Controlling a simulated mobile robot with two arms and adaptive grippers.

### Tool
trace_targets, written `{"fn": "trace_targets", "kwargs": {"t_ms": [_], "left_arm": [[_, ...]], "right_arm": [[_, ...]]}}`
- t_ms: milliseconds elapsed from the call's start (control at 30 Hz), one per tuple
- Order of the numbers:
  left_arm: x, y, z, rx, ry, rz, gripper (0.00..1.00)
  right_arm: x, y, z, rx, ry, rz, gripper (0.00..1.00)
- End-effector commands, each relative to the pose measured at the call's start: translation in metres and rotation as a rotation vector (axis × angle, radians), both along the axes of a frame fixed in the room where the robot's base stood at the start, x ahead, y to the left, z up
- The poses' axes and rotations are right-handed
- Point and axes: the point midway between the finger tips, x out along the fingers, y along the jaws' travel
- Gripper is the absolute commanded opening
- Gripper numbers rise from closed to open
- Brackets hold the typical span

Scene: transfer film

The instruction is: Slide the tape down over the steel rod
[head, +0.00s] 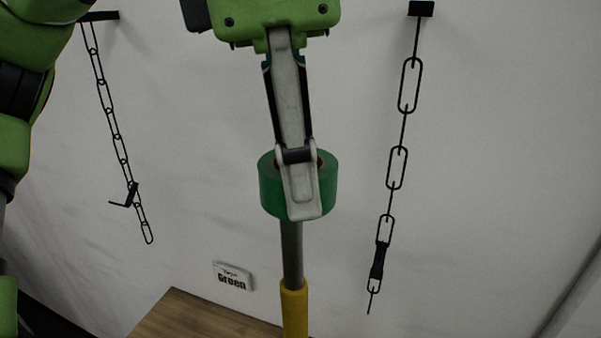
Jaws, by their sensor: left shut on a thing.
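The green tape (269,194) is a thick roll in the middle of the head view. My left gripper (301,190) points down from above and is shut on the tape, with one finger in front of its near side. The steel rod (291,253) is a grey upright bar directly below the tape, with a yellow lower part (294,308). The tape is in line with the rod's upper end. The finger covers the middle of the roll, so I cannot tell whether the rod is inside its hole. My right gripper is not in view.
A dark chain (119,148) hangs on the wall at left and another chain (397,167) hangs at right. A small sign reading "Green" (233,276) is behind the rod. A wooden surface (190,318) lies low at left.

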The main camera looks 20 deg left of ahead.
Motion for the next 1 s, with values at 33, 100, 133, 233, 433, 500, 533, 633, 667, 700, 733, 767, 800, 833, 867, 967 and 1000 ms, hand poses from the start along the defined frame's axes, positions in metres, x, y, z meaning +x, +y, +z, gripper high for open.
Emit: {"fn": "trace_targets", "kwargs": {"t_ms": [33, 100, 133, 233, 433, 500, 533, 633, 667, 700, 733, 767, 800, 833, 867, 967, 1000], "left_arm": [[0.0, 0.0, -0.002, 0.0, 0.0, 0.0, 0.0], [0.0, 0.0, -0.004, 0.0, 0.0, 0.0, 0.0], [0.0, 0.0, -0.005, 0.0, 0.0, 0.0, 0.0], [0.0, 0.0, -0.007, 0.0, 0.0, 0.0, 0.0], [0.0, 0.0, -0.012, 0.0, 0.0, 0.0, 0.0], [0.0, 0.0, -0.014, 0.0, 0.0, 0.0, 0.0], [0.0, 0.0, -0.015, 0.0, 0.001, 0.0, 0.0], [0.0, 0.0, -0.018, 0.0, 0.001, 0.0, 0.0], [0.0, 0.0, -0.019, 0.001, 0.0, -0.001, 0.0], [0.0, 0.0, -0.02, 0.001, 0.001, 0.0, 0.0], [0.0, 0.0, -0.02, 0.001, 0.0, 0.0, 0.0], [0.0, 0.0, -0.021, 0.001, 0.001, 0.0, 0.0], [0.0, 0.0, -0.022, 0.001, 0.0, 0.0, 0.0], [0.0, 0.0, -0.023, 0.001, 0.0, 0.0, 0.0], [0.0, 0.0, -0.024, 0.001, 0.0, 0.0, 0.0], [0.0, 0.0, -0.026, 0.002, 0.001, 0.0, 0.0], [0.0, 0.0, -0.027, 0.002, 0.001, 0.0, 0.0]], "right_arm": [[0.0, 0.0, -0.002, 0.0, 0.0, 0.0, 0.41], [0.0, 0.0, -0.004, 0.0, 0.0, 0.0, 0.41], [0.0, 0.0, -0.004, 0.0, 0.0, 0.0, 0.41], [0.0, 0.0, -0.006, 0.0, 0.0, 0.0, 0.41], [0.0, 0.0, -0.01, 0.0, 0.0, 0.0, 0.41], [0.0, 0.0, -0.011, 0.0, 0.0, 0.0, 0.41], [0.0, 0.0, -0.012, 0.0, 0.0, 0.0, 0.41], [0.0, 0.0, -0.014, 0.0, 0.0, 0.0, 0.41], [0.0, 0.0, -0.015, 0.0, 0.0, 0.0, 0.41], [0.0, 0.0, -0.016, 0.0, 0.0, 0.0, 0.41], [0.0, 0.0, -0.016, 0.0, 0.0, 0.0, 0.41], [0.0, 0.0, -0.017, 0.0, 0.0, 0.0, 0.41], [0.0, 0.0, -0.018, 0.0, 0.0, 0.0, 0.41], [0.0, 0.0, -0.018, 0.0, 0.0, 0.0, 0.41], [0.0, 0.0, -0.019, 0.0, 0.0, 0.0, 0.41], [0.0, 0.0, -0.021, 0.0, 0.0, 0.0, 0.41], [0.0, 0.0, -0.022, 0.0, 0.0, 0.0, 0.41]]}}
